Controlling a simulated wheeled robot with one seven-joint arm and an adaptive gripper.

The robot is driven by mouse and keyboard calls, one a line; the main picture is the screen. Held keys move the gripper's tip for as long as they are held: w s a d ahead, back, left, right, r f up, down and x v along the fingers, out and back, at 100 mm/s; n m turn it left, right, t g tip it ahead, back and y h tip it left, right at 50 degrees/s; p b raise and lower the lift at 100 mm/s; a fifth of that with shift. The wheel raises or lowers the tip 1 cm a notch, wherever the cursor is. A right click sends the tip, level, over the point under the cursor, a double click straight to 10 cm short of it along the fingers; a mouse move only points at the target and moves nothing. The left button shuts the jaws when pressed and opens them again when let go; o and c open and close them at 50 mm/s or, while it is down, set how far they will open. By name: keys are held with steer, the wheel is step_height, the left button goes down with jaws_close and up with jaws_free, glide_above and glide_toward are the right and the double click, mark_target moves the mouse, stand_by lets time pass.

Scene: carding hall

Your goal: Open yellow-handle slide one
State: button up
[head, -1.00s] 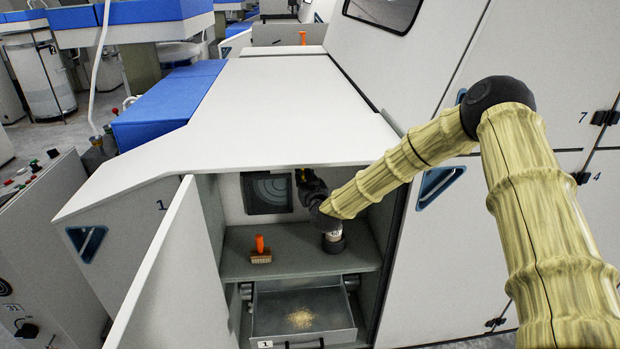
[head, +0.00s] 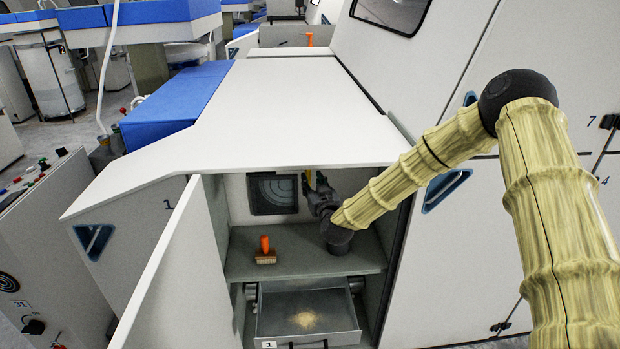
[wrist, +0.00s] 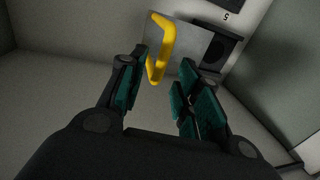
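The yellow handle (wrist: 160,50) shows in the wrist view on a grey metal slide plate (wrist: 188,48), beside a dark opening. My gripper (wrist: 157,98) is open, with its teal-padded fingers apart. The handle lies ahead of the fingertips, close to the left finger; I cannot tell whether they touch. In the head view my gripper (head: 318,185) is inside the open cabinet marked 1, near its upper back. A bit of yellow (head: 307,177) shows beside it there; the rest of the slide is hidden by the gripper and the cabinet top.
A brush with an orange handle (head: 265,250) stands on the cabinet shelf (head: 290,263). Below, a drawer (head: 275,318) labelled 1 is pulled out, with pale debris inside. The cabinet door (head: 170,285) stands open at left. The right cabinet wall is close to my arm.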

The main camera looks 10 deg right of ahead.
steer(key=s, duration=0.7)
steer(key=shift+s+d, duration=0.25)
steer(key=shift+d, duration=0.1)
steer(key=s+a+f+g+y, duration=0.15)
steer(key=s+f+g, duration=0.35)
steer(key=s+f, duration=0.75)
steer(key=s+a+f+g, duration=0.2)
steer(key=s+f+g, duration=0.2)
steer(key=s+f, duration=0.85)
steer(key=s+d+f+g+h, duration=0.1)
steer(key=s+d+f+g, duration=0.2)
steer(key=s, duration=1.1)
steer(key=s+d+f+m+g+h, duration=0.1)
steer(key=s+d+f+g, duration=0.2)
steer(key=s, duration=1.2)
step_height(320, 180, down, 4)
steer(key=g, duration=0.3)
steer(key=shift+s+d+f+h, duration=0.2)
steer(key=shift+d+h, duration=0.1)
steer(key=shift+h, duration=0.05)
